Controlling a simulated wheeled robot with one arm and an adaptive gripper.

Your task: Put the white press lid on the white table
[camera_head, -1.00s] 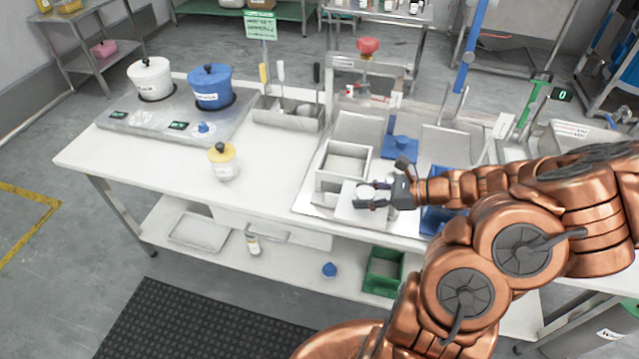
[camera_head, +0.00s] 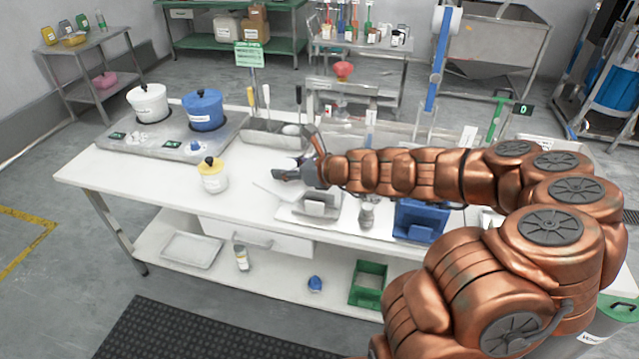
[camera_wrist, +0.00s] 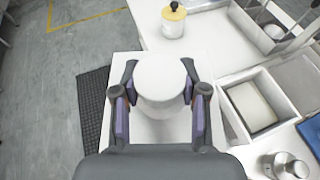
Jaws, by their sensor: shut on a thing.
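The white press lid (camera_wrist: 162,82) is a square white plate with a thick round knob. In the wrist view my gripper (camera_wrist: 160,98) is shut on the knob, one finger on each side. In the head view my gripper (camera_head: 292,160) holds the lid (camera_head: 272,192) over the white table (camera_head: 120,168), left of the press. Whether its lower edge touches anything I cannot tell. The open white press box (camera_wrist: 232,112) stands to the right in the wrist view with a pale block inside. My arm and gripper partly hide the press in the head view.
A white jar with a yellow lid (camera_head: 213,176) stands left of my gripper. The hot plate with a white pot (camera_head: 148,104) and a blue pot (camera_head: 203,112) is at the back left. A metal cup (camera_head: 366,214) and a blue box (camera_head: 420,220) stand right. The table's front left is clear.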

